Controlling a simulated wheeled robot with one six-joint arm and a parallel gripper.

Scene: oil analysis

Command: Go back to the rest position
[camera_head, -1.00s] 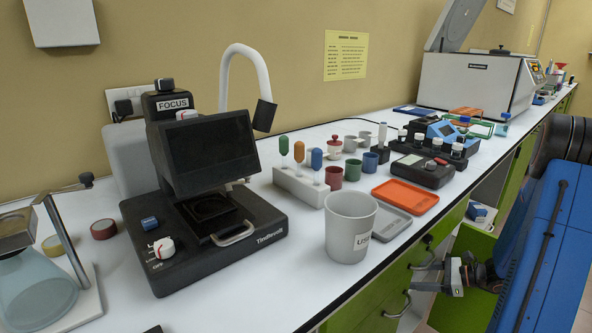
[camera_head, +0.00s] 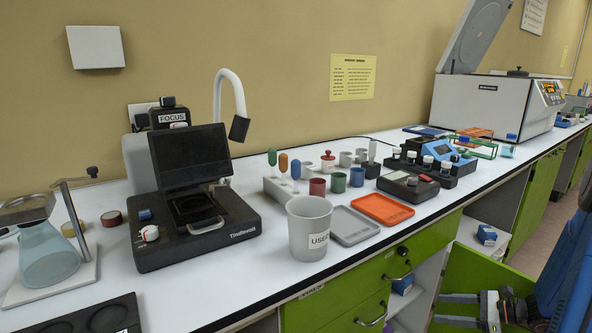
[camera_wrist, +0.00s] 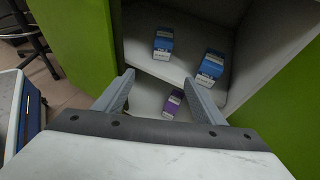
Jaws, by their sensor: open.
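My gripper (camera_head: 462,311) shows at the lower right of the head view, below the level of the bench top and in front of the cabinets. Its fingers point left. In the wrist view my gripper (camera_wrist: 157,88) has its two grey fingers apart with nothing held between them. Beyond the fingers is an open cabinet with a pale shelf (camera_wrist: 145,54). Two blue-and-white boxes (camera_wrist: 164,42) (camera_wrist: 211,66) stand on that shelf. A purple box (camera_wrist: 173,103) is lower down, seen between the fingers.
The white bench (camera_head: 200,290) carries a black microscope-like device (camera_head: 190,225), a grey cup labelled USED (camera_head: 309,228), an orange tray (camera_head: 382,208) and a grey tray (camera_head: 352,226). A green cabinet door (camera_head: 478,283) stands open near my gripper. Grey floor shows left in the wrist view.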

